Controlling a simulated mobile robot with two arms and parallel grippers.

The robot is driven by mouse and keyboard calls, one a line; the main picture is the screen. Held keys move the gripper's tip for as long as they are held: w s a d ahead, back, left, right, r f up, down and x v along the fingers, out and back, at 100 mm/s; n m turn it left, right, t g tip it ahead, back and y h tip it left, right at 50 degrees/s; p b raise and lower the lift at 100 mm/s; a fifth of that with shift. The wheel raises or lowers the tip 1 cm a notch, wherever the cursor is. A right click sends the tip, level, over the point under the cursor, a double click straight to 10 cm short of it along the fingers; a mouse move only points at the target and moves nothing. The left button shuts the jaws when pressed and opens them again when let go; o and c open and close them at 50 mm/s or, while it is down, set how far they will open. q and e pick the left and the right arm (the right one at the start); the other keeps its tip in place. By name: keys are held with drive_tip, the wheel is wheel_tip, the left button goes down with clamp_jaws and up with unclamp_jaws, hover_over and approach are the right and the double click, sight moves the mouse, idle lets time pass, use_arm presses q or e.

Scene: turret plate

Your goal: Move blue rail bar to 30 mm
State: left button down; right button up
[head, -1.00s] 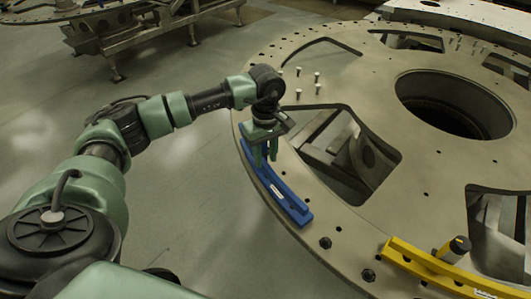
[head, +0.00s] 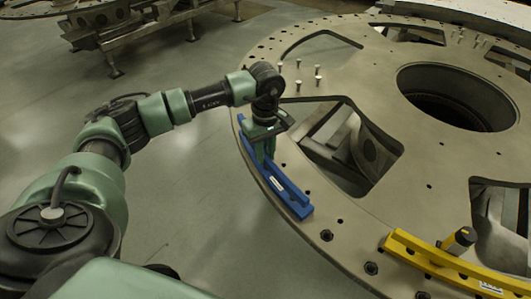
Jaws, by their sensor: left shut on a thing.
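The blue rail bar (head: 284,187) lies along the left rim of the large round turret plate (head: 370,238). It is a curved bar with a small white label near its lower end. My left gripper (head: 264,158) points down over the bar's upper half and is shut on it. The fingertips are partly hidden against the bar. I cannot tell whether the bar is lifted off the plate. My right gripper is not in view.
Several pins stand on the plate near the upper left. The plate has wide cutouts and a round central hole (head: 456,97).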

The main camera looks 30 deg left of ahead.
use_arm(q)
drive_tip(key=shift+r+p, duration=0.65)
drive_tip(key=shift+r, duration=0.8)
idle(1.0)
drive_tip(key=c, duration=1.5)
unclamp_jaws()
wheel_tip(320, 180, up, 7)
drive_tip(key=p, duration=0.3)
drive_tip(key=shift+p, duration=0.3)
drive_tip(key=shift+s+f, duration=0.1)
drive_tip(key=shift+f, duration=0.1)
